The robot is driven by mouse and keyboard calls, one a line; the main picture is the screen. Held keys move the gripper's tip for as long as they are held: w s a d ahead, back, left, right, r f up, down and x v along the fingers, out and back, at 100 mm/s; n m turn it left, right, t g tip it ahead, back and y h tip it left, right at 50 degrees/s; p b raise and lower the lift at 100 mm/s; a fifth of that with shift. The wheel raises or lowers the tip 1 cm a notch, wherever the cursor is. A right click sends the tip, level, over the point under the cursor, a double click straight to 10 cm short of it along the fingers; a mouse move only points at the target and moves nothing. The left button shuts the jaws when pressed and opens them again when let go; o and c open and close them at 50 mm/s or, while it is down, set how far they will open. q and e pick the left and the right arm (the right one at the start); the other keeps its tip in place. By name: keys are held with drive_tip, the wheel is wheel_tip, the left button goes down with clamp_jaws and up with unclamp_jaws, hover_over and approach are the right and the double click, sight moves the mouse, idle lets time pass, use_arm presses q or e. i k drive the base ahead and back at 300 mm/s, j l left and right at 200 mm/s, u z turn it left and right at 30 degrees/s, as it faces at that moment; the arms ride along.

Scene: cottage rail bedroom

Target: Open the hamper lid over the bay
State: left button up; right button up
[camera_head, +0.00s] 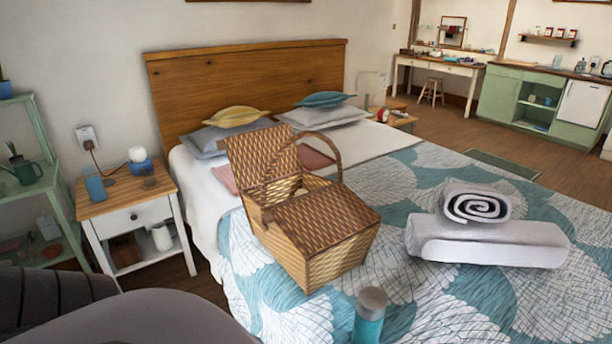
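The wicker hamper (285,250) stands upright on the bed, with an arched handle (268,170) across its middle. Its far-left lid (262,160) is raised and leans back, and part of the opening (292,188) below it shows beside the handle. Its near-right lid (325,215) lies down over the near half. What is inside the hamper is mostly hidden. Neither of my grippers is in view, and nothing touches the hamper's lids.
Rolled white towels (485,242) lie on the bed to the right. A teal bottle (369,315) stands in front of the hamper. Pillows (225,132) lie behind it. Patterned bedspread is clear between hamper and towels.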

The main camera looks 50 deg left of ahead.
sight(315, 222)
drive_tip(key=u, duration=1.65)
